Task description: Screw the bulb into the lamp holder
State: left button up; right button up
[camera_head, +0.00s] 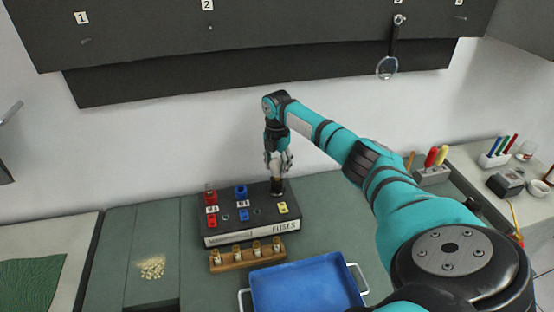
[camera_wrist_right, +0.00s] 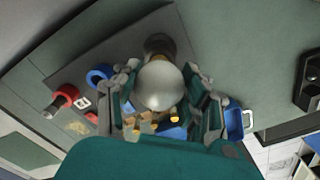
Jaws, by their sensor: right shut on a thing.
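My right gripper (camera_head: 278,170) points down over the back right corner of a dark box (camera_head: 255,231) with a white label. It is shut on a pale round bulb (camera_wrist_right: 161,85), which sits between its fingers in the right wrist view. A dark round lamp holder (camera_wrist_right: 159,46) shows just beyond the bulb there, and the holder also shows under the gripper in the head view (camera_head: 277,188). The bulb is over or at the holder; I cannot tell how far it is seated. The fingers mostly hide the bulb in the head view. My left gripper is out of view.
The box top carries a red socket (camera_head: 210,197), a blue socket (camera_head: 241,192) and small coloured pieces. A wooden rack (camera_head: 232,263) with several small parts stands in front. A blue tray (camera_head: 305,288) is at the front. Pale bits (camera_head: 152,267) lie left.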

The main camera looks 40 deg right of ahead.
jog(key=shift+f, duration=0.65)
dwell(0.5)
jog(key=shift+r, duration=0.1)
jog(key=shift+r+m+p, duration=0.1)
jog(key=shift+m+p, duration=0.5)
jog(key=shift+m, duration=0.9)
jog(key=shift+f+m, duration=0.2)
jog(key=shift+m, duration=0.2)
jog(key=m, duration=1.2)
jog(key=shift+s, duration=0.1)
